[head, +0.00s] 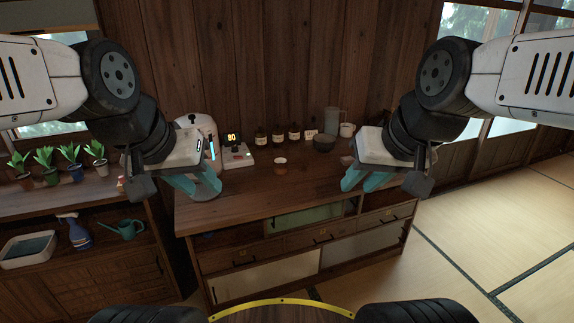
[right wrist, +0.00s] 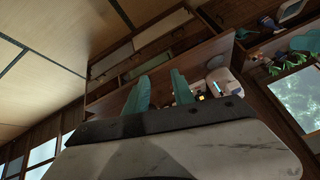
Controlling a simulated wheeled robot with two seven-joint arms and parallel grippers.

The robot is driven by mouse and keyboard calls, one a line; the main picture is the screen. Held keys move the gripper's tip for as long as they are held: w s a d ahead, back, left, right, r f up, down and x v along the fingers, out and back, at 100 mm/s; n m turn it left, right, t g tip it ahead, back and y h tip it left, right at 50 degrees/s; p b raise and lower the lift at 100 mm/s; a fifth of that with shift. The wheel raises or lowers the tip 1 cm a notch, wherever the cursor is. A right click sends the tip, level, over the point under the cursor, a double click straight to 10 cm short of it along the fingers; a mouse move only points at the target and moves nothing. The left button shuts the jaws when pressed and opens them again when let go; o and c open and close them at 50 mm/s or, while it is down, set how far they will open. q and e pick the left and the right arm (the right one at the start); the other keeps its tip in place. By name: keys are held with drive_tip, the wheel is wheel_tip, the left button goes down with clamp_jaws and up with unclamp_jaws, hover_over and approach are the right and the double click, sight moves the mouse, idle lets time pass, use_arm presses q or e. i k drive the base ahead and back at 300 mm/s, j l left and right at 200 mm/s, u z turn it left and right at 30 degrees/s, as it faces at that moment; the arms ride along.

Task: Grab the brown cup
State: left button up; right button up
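A small cup (head: 281,168) with a pale top and a brownish body stands on the wooden cabinet top, near its middle. It is the likeliest brown cup, but it is too small to be sure. My left gripper (head: 204,188) is open and empty over the cabinet's left end, left of the cup. My right gripper (head: 358,186) is open and empty to the cup's right, apart from it. Its two teal fingers show spread in the right wrist view (right wrist: 160,92). Another small vessel (head: 347,160) is partly hidden by my right gripper.
The wooden cabinet (head: 245,205) also holds a scale with a lit display (head: 236,157), several dark bottles (head: 278,134), a dark bowl (head: 324,143), a clear pitcher (head: 332,119) and a white mug (head: 347,130). The cabinet top's front middle is clear. Potted plants (head: 70,160) stand at left.

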sight(281, 167)
drive_tip(key=i+j, duration=1)
